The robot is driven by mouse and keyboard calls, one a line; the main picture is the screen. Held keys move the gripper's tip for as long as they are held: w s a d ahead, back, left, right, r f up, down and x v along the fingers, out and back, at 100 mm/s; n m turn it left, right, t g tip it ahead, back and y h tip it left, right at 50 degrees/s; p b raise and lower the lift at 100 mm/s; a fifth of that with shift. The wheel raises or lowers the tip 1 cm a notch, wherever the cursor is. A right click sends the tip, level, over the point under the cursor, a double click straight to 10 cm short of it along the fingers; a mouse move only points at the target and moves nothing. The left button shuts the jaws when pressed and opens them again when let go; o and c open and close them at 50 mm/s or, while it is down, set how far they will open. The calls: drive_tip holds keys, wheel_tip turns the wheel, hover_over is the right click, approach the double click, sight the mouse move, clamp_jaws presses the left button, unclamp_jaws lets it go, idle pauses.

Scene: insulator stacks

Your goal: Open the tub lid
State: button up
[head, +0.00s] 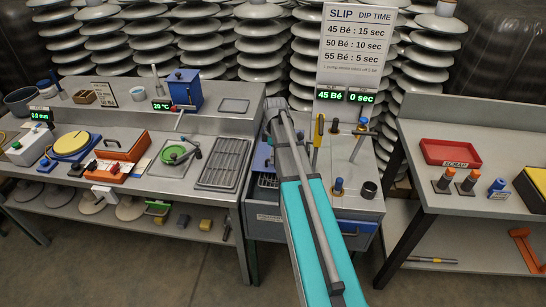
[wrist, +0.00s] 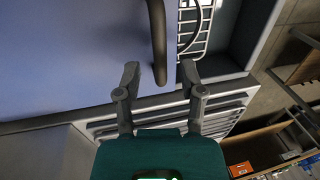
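My gripper (wrist: 160,76) is open. Its two fingers are spread to either side of the handle's lower end, with visible gaps on both sides. Whether the handle lies at fingertip depth I cannot tell. In the head view the fingers are hidden.
Slatted metal (wrist: 105,127) lies beside the tub in the wrist view. A drain rack (head: 222,163) is on the left bench. A yellow-handled tool (head: 317,133) and a dark cup (head: 369,190) stand right of my arm. A red scrap tray (head: 450,152) is on the right bench.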

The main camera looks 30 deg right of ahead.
clamp_jaws()
drive_tip(key=w+d, duration=0.2)
drive_tip(key=w, duration=0.1)
drive_tip(key=w+d, duration=0.3)
drive_tip(key=w, duration=0.1)
drive_tip(key=w+d, duration=0.2)
drive_tip(key=w, duration=0.2)
drive_tip(key=shift+d, duration=0.15)
drive_tip(key=shift+s, duration=0.1)
drive_tip(key=shift+o, duration=0.2)
unclamp_jaws()
drive_tip(key=shift+s, duration=0.1)
